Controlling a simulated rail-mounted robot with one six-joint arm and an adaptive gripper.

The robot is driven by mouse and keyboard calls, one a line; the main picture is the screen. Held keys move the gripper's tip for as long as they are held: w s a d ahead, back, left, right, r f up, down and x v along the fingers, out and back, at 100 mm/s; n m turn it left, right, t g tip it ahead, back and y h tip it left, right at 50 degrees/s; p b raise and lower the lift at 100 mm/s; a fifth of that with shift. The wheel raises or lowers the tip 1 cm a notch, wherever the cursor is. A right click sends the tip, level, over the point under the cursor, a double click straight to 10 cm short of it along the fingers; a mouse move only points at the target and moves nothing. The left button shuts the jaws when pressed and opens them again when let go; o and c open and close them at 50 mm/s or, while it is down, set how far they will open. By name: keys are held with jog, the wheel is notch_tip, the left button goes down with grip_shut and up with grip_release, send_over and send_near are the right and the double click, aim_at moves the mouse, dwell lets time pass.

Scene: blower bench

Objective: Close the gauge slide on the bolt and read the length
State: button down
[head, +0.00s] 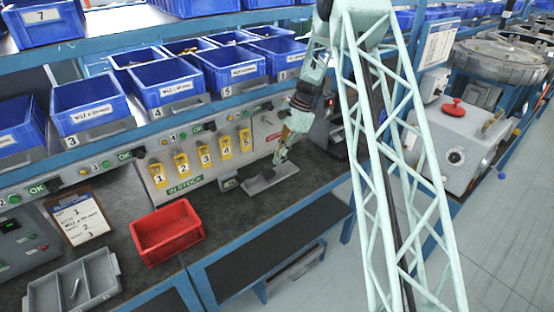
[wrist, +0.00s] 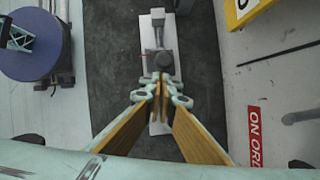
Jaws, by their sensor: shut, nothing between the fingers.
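The gauge (head: 270,178) is a pale flat plate lying on the dark bench top, at the centre of the head view. In the wrist view the gauge plate (wrist: 150,30) runs up from my fingertips, with a grey block, likely the slide (wrist: 158,62), on it. A dark round end shows on that block; I cannot tell if it is a knob or the bolt. My gripper (head: 279,160) is over the gauge, pointing down. In the wrist view the fingertips of my gripper (wrist: 160,86) are together beside the block, holding nothing. I cannot tell if they touch it.
Yellow numbered tags (head: 205,155) hang on the panel behind the bench. A red bin (head: 167,232), a grey tray (head: 74,284) and a clipboard (head: 78,220) are at the left. Blue bins (head: 232,68) fill the shelf above. Dark bench surface beside the gauge is clear.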

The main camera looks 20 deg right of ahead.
jog(key=d, duration=0.3)
jog(key=shift+w+r+p, duration=0.1)
jog(key=shift+r+p, duration=0.25)
jog(key=p+v, duration=0.1)
jog(key=v, duration=0.8)
jog(key=shift+r, duration=0.2)
jog(key=shift+d+p, duration=0.2)
jog(key=shift+p, duration=0.15)
